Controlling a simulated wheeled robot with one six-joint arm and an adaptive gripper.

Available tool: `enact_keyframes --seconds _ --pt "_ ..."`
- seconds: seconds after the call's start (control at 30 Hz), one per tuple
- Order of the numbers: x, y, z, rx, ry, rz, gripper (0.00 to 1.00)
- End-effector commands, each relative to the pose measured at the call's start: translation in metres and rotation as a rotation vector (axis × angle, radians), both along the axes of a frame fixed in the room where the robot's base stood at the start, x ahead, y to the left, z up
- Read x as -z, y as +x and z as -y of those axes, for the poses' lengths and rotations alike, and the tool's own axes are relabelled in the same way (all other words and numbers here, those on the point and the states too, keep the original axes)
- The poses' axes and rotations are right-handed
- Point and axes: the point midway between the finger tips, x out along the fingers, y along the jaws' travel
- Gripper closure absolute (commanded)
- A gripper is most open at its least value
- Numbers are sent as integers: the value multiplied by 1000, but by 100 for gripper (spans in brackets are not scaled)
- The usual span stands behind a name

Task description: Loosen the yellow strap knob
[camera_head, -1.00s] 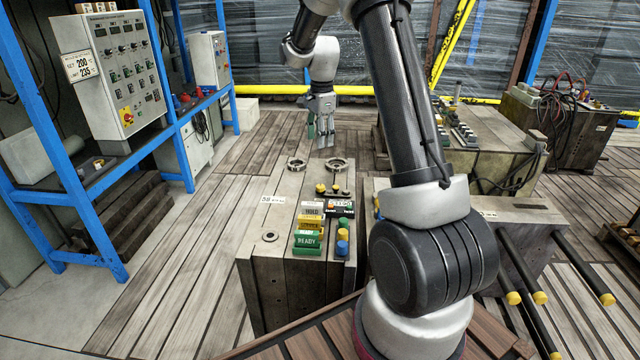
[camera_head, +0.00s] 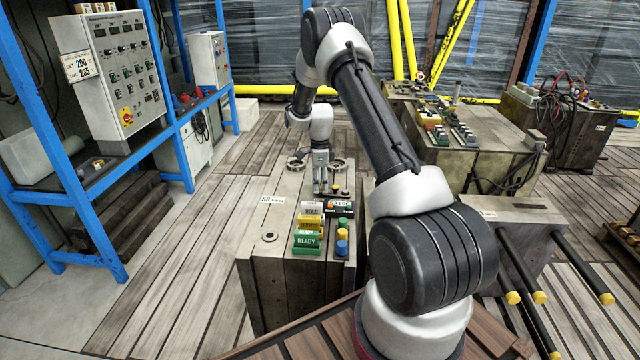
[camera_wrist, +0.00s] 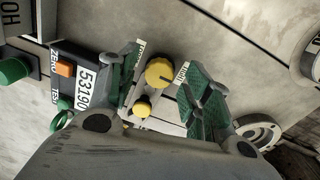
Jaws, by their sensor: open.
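A round yellow knob (camera_wrist: 160,73) with a dark index line shows in the wrist view, between the two fingers. A label reading TIGHT (camera_wrist: 182,71) stands beside it, and another small label (camera_wrist: 139,47) lies on its other side, too small to read. A smaller yellow knob (camera_wrist: 142,107) sits just below. My gripper (camera_wrist: 161,80) is open with green pads on either side of the larger knob; contact cannot be told. In the head view my gripper (camera_head: 321,188) points down over the block top (camera_head: 270,212), and its fingers largely hide the knobs.
A counter box reading 53190 (camera_wrist: 85,88) with an orange button (camera_wrist: 65,69) lies close to the left finger. Metal rings (camera_head: 338,163) lie behind the gripper. A control panel (camera_head: 120,75) stands left.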

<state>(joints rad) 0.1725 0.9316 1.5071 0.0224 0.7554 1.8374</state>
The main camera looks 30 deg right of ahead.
Motion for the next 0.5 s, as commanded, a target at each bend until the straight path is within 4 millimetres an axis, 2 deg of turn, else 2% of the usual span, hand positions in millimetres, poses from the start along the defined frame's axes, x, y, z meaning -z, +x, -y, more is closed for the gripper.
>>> enact_keyframes --seconds 0.23,0.5 --pt "1 0 0 0 0 0 51" --pt "1 0 0 -1 0 0 98"
